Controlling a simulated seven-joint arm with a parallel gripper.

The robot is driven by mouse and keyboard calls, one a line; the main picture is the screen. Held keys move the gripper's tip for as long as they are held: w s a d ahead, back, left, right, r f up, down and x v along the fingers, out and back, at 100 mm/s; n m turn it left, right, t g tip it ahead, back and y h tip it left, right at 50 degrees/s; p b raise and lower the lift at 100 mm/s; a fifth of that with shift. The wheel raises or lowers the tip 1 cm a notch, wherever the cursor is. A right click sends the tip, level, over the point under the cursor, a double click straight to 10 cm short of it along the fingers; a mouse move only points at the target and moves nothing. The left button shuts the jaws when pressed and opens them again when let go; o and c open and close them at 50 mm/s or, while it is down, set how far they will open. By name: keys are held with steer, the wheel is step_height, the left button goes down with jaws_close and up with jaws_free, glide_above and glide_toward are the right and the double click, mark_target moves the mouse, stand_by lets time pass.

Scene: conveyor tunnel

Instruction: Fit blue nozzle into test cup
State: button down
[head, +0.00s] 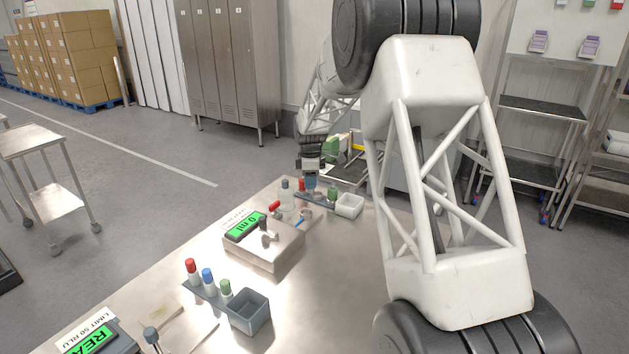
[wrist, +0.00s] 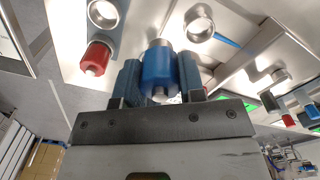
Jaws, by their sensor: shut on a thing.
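My gripper (head: 311,166) is at the far end of the table, pointing down, its jaws shut on the blue nozzle (head: 310,181). In the wrist view the nozzle (wrist: 159,68) sits between the two fingers (wrist: 160,80), with a metal tip at its near end. It looks upright, close to the far rack. I cannot tell for sure which part is the test cup. A small grey metal fitting (head: 265,226) stands on the light box with the green "0 ml" display (head: 244,228), apart from the nozzle.
A red nozzle (wrist: 97,56) and a green nozzle (head: 332,193) are by the far rack. A near rack (head: 206,291) holds red, blue and green nozzles beside a grey bin (head: 249,313).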

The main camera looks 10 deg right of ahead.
steer(key=s+a+r, duration=0.2)
steer(key=s, duration=0.3)
steer(key=shift+a, duration=0.35)
steer(key=shift+f, duration=0.1)
steer(key=shift+f, duration=2.65)
steer(key=shift+f, duration=1.3)
steer(key=c, duration=0.6)
jaws_free()
steer(key=shift+c, duration=0.2)
steer(key=shift+r, duration=0.1)
step_height(320, 180, up, 8)
steer(key=shift+f, duration=0.2)
